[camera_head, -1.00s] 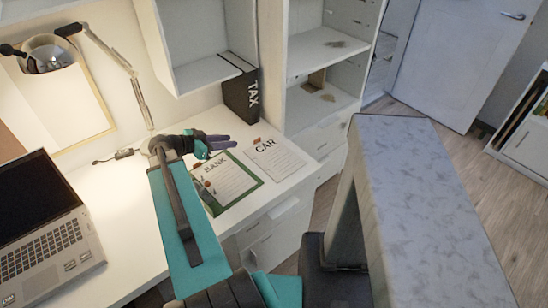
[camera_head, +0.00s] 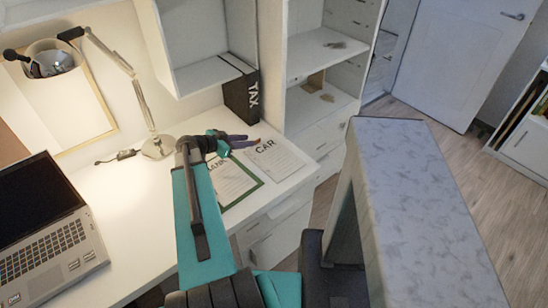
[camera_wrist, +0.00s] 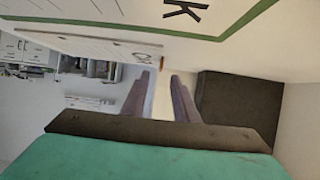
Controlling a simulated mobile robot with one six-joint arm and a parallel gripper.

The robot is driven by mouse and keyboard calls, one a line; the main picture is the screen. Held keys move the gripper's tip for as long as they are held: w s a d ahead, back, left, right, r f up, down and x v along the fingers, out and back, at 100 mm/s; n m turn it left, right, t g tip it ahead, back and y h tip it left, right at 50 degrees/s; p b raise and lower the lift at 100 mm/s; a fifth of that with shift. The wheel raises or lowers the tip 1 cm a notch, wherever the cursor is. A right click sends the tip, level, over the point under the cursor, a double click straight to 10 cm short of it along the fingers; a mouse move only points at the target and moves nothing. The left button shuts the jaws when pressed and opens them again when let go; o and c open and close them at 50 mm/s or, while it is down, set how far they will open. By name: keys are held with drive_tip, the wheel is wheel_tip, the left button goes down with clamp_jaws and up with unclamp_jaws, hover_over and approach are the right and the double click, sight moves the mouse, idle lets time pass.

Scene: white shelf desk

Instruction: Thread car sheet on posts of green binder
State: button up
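The car sheet (camera_head: 275,158) is a white page marked CAR, lying flat on the desk right of the green binder. The green binder (camera_head: 259,187) lies flat and holds a sheet marked BANK, whose heading is partly hidden by my arm. My gripper (camera_head: 245,142) is over the desk, at the upper left edge of the car sheet. In the wrist view my gripper (camera_wrist: 160,97) has two purple fingers apart with nothing between them. The binder's posts are not clear.
A black TAX file (camera_head: 241,97) stands on the desk behind my gripper. A laptop (camera_head: 45,230) and a desk lamp (camera_head: 157,147) are at left. A shelf unit (camera_head: 330,50) stands right of the desk. A marbled surface (camera_head: 420,200) is at right.

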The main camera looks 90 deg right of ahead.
drive_tip(key=shift+p+x, duration=0.6)
drive_tip(key=shift+x, duration=0.25)
drive_tip(key=shift+p+x, duration=0.7)
drive_tip(key=shift+x, duration=1.05)
clamp_jaws()
